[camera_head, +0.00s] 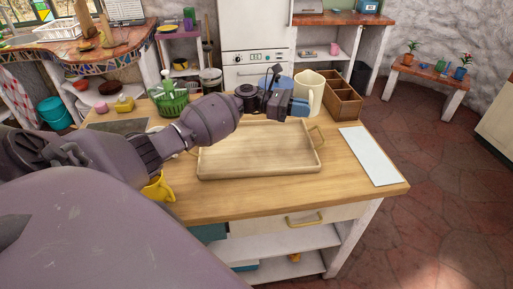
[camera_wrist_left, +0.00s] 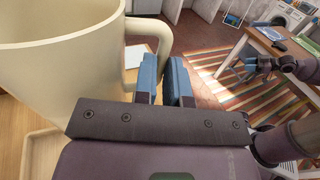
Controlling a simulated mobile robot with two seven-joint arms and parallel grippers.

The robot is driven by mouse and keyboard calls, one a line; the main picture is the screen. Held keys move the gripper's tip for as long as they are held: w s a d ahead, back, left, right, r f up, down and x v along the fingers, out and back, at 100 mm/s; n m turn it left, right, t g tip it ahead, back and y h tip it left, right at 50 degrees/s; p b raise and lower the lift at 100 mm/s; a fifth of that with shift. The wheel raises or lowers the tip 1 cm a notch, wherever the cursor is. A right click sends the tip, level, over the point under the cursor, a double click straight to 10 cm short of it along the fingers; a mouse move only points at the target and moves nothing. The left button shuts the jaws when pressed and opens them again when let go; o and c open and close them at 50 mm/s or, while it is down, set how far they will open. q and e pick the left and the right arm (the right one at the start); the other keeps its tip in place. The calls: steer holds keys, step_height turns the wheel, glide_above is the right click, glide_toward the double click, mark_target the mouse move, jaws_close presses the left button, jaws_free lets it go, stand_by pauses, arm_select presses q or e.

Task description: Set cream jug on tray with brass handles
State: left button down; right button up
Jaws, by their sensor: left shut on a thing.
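The cream jug (camera_head: 317,82) is upright at the back right of the tray in the head view. It fills the left of the left wrist view (camera_wrist_left: 60,70). My left gripper (camera_head: 299,107) is shut on its handle, which runs behind the blue fingers in the wrist view (camera_wrist_left: 165,80). I cannot tell how high its base is. The wooden tray with brass handles (camera_head: 260,177) lies on the counter, its inside empty where visible. A pale tray corner shows below the jug (camera_wrist_left: 28,158). My right gripper (camera_wrist_left: 262,66) shows small in the wrist view; its jaws are unclear.
A wooden compartment box (camera_head: 342,100) stands right of the jug. A white board (camera_head: 370,155) lies on the counter's right. A green basket (camera_head: 170,103) stands at the back left, a yellow mug (camera_head: 158,188) at the front left. The counter's front strip is bare.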

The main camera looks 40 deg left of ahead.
arm_select(q)
steer(key=s+a+r+m+g+h, duration=0.1)
steer(key=a+r+m+g, duration=0.1)
steer(key=a+r+g, duration=0.25)
steer(key=shift+m+t, duration=0.25)
steer(key=shift+m, duration=0.05)
steer(key=f, duration=1.1)
steer(key=f+b, duration=0.1)
steer(key=f, duration=0.5)
steer(key=shift+a+f, duration=0.2)
steer(key=shift+a, duration=0.15)
step_height(320, 180, down, 3)
steer(key=shift+r+b, duration=0.1)
steer(key=shift+b, duration=0.65)
steer(key=shift+f, duration=0.25)
steer(key=shift+s, duration=0.1)
steer(key=shift+f, duration=0.15)
steer(key=c, duration=1.6)
jaws_free()
steer(key=o, duration=0.4)
steer(key=shift+a, duration=0.25)
steer(key=b, duration=0.4)
glide_above(261, 151)
steer(key=shift+d, duration=0.4)
steer(key=shift+a, duration=0.45)
steer(key=shift+s+r, duration=0.1)
steer(key=shift+r, duration=0.1)
arm_select(e)
steer(key=shift+s+f, duration=0.1)
steer(key=shift+f, duration=2.85)
